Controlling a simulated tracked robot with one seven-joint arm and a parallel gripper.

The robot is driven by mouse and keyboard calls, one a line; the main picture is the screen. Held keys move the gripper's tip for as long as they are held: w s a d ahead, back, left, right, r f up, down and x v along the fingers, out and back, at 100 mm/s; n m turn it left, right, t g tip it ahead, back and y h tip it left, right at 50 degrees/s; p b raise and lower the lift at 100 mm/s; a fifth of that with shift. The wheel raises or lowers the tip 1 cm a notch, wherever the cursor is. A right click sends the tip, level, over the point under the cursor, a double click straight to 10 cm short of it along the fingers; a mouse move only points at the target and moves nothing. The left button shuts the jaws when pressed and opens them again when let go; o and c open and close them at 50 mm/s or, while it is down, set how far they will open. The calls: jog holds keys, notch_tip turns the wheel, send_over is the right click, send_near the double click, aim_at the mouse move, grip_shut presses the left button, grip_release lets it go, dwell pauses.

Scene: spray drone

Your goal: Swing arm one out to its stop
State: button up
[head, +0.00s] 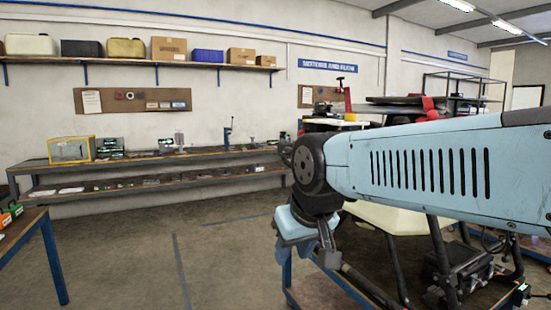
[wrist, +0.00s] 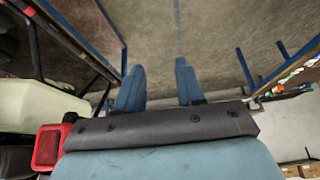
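The drone (head: 390,217) stands on a blue-framed stand at the right in the head view, with a pale tank and black legs. My blue arm hides much of it. Dark folded parts with red fittings (head: 430,108) show above my arm; I cannot tell which is arm one. In the wrist view the pale tank (wrist: 30,125) and dark leg bars are at the left, with a red block (wrist: 46,147) close by. My gripper (wrist: 159,82) has its two blue fingers apart, with only floor seen between them. It points down beside the drone, apart from the folded parts.
The blue-edged stand (head: 350,287) is below the drone. A long workbench (head: 215,157) with a yellow-framed box (head: 72,149) runs along the back wall. Another bench (head: 40,232) is at the left edge. The floor (head: 140,250) between is clear.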

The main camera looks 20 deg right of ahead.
jog(key=w+d+r+h, duration=0.1)
jog(key=w+d+h, duration=0.2)
jog(key=w+d, duration=0.55)
jog(key=w+d+r+g+h, duration=0.15)
jog(key=w+d, duration=0.25)
jog(key=w, duration=1)
jog(key=w+d+r+h, duration=0.1)
jog(key=w+d+h, duration=0.35)
jog(key=w, duration=0.75)
jog(key=w+a+r+n+t+h, duration=0.1)
jog(key=w+r+n+h, duration=0.15)
jog(key=w, duration=0.75)
jog(key=w+r+n+t+h, duration=0.1)
jog(key=w+n+t+h, duration=0.15)
jog(key=w, duration=0.65)
jog(key=shift+m+g+h, duration=0.3)
jog(key=shift+m+g, duration=0.1)
jog(key=x, duration=1.3)
jog(key=shift+w+d+f, duration=0.25)
jog(key=shift+w+f, duration=0.05)
jog(key=shift+w, duration=0.05)
jog(key=shift+c, duration=0.3)
